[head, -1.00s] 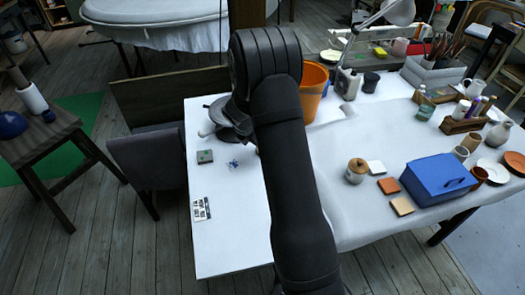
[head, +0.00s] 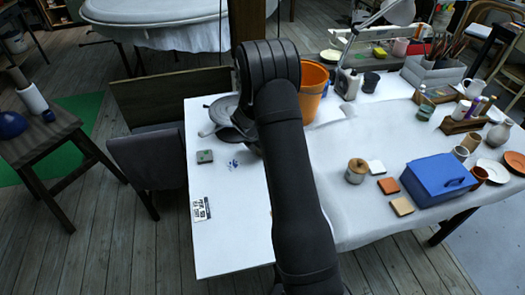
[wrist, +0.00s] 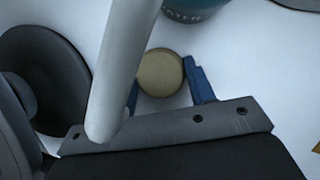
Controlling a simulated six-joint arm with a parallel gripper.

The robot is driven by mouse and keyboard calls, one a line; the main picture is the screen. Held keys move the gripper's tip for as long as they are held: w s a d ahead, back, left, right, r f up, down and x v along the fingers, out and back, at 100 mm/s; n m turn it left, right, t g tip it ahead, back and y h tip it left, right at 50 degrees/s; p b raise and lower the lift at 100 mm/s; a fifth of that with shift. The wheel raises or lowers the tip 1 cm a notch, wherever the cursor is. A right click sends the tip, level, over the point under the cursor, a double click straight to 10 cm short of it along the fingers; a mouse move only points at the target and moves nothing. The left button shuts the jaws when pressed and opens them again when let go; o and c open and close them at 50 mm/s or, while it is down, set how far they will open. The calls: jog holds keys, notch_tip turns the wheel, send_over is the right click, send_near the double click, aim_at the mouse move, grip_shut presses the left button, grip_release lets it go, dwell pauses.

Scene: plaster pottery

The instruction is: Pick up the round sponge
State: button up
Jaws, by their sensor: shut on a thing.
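The round sponge (wrist: 161,73) is a tan disc in the upper middle of the wrist view. My gripper (wrist: 165,82) has blue fingers on either side of it and is shut on the sponge. A grey tube crosses in front of the left finger and hides part of it. I cannot tell whether the sponge is touching the white table or is just above it. In the head view, my dark arm hides the gripper and the sponge.
On the white table (head: 235,235), an orange bucket (head: 312,92) stands behind my arm. The near left table area is mostly clear.

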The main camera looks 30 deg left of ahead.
jog(key=shift+r, duration=0.1)
jog(key=shift+c, duration=0.5)
jog(key=shift+s+a+r, duration=0.1)
jog(key=shift+r, duration=0.1)
notch_tip(320, 180, up, 6)
jog(key=shift+r, duration=0.1)
jog(key=shift+s+a+r, duration=0.2)
jog(key=shift+s+a, duration=0.1)
jog(key=shift+s, duration=0.25)
jog(key=s+a, duration=0.4)
jog(key=s, duration=0.4)
jog(key=s+a, duration=0.4)
jog(key=s, duration=0.4)
jog(key=shift+s+a, duration=0.2)
jog(key=shift+a, duration=0.15)
jog(key=shift+f, duration=0.1)
